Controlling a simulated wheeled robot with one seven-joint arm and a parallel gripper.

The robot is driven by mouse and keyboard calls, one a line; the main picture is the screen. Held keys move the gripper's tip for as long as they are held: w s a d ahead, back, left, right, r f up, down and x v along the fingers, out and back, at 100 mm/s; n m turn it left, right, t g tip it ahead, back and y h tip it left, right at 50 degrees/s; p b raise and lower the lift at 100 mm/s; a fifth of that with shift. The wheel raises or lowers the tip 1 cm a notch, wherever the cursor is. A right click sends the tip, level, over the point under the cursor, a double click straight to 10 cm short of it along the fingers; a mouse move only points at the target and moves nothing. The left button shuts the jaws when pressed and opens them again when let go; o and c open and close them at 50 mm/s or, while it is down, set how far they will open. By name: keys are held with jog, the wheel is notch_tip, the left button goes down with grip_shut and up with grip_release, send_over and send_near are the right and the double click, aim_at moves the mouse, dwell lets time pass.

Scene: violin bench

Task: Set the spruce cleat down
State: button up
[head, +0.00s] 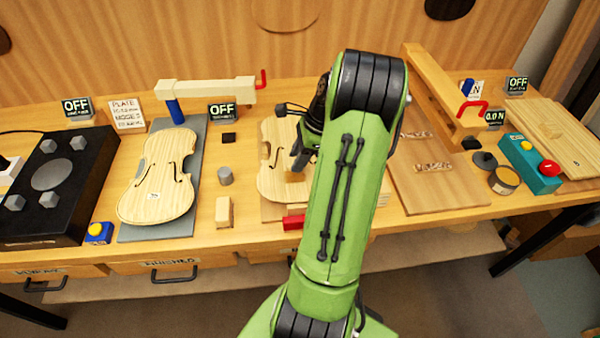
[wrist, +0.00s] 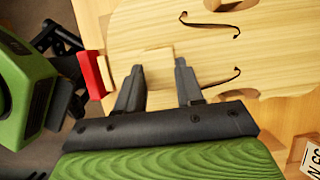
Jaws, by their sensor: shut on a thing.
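The spruce cleat (wrist: 157,68) is a small pale wooden block between my gripper's two dark fingers in the wrist view. My gripper (wrist: 160,82) is shut on it. In the head view, my gripper (head: 298,168) is over the lower part of the middle violin plate (head: 270,165), and part of the cleat (head: 293,177) shows below the fingers. The plate, pale with f-holes, also fills the top of the wrist view (wrist: 200,50). I cannot tell whether the cleat touches the plate. My green arm hides the plate's right side.
A second violin plate (head: 158,185) lies on a grey board (head: 190,220) at left. A small wooden block (head: 224,212) and a grey cylinder (head: 225,176) stand between the plates. A red piece (head: 293,222) lies near the bench front. Right of my arm lies a brown board (head: 430,190).

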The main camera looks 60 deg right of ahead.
jog(key=shift+f+b, duration=0.45)
jog(key=shift+f, duration=1.55)
jog(key=shift+f, duration=0.1)
jog(key=o, duration=1)
jog(key=p+v, duration=0.4)
jog(key=v, duration=0.8)
jog(key=w+a+r+n+h, duration=0.1)
jog(key=w+a+r+n, duration=0.2)
jog(key=a, duration=0.4)
jog(key=w+a+r+n+h, duration=0.1)
jog(key=a+r+n, duration=0.3)
jog(key=a+n, duration=0.25)
jog(key=w+a+r+n+h, duration=0.1)
jog(key=w+a+r+n, duration=0.25)
jog(key=a, duration=0.45)
jog(key=s+a+n+t, duration=0.2)
jog(key=s+a+n, duration=1)
jog(key=a+n, duration=0.1)
jog(key=shift+n, duration=0.9)
